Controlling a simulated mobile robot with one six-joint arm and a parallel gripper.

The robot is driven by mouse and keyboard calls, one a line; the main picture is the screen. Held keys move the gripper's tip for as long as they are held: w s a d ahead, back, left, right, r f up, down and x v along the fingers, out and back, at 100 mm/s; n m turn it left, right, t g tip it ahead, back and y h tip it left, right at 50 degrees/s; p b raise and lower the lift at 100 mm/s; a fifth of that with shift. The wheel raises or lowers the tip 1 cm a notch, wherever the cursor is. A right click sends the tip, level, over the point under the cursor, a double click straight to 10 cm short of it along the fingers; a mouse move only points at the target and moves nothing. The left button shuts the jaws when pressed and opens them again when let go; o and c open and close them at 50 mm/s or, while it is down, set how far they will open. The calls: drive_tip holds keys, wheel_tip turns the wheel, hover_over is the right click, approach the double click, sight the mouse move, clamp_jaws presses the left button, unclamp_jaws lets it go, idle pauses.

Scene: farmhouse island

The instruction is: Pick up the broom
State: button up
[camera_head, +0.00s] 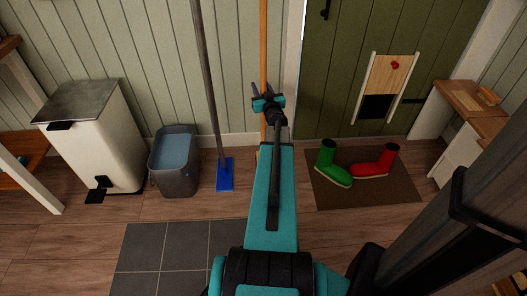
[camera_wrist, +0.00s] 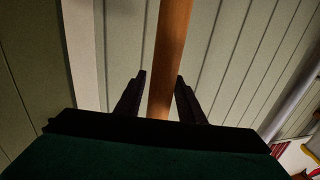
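A long wooden handle (camera_head: 263,45), which looks like the broom's, stands upright against the pale panelled wall. Its lower end is hidden behind my arm in the head view. My gripper (camera_head: 268,90) is up at the handle, well above the floor. In the wrist view the handle (camera_wrist: 170,40) runs between the two fingers of my gripper (camera_wrist: 161,76). The fingers are apart, one on each side of it. The right finger looks close to the wood, and a gap shows on the left. A grey pole (camera_head: 208,80) with a flat blue head (camera_head: 225,176) leans to the left.
A grey bucket (camera_head: 173,183) and a white pedal bin (camera_head: 100,150) stand left. Green boots (camera_head: 333,172) and red boots (camera_head: 376,165) sit on a brown mat (camera_head: 370,197) before a green door (camera_head: 345,50). A grey tiled patch (camera_head: 170,255) lies on the wooden floor.

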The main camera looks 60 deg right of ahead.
clamp_jaws()
drive_tip(key=shift+r, duration=0.2)
drive_tip(key=shift+r+p, duration=1.05)
drive_tip(key=shift+r, duration=0.7)
drive_tip(key=shift+s+a+f, duration=0.1)
drive_tip(key=shift+s+a, duration=0.1)
drive_tip(key=shift+s, duration=0.15)
drive_tip(key=p, duration=0.8)
approach(262, 80)
drive_tip(key=shift+s+d+f, duration=0.4)
drive_tip(key=shift+s+d, duration=0.15)
drive_tip(key=shift+s, duration=0.2)
drive_tip(key=shift+s+d+f, duration=0.35)
drive_tip(key=shift+s+d, duration=0.25)
drive_tip(key=shift+s, duration=0.15)
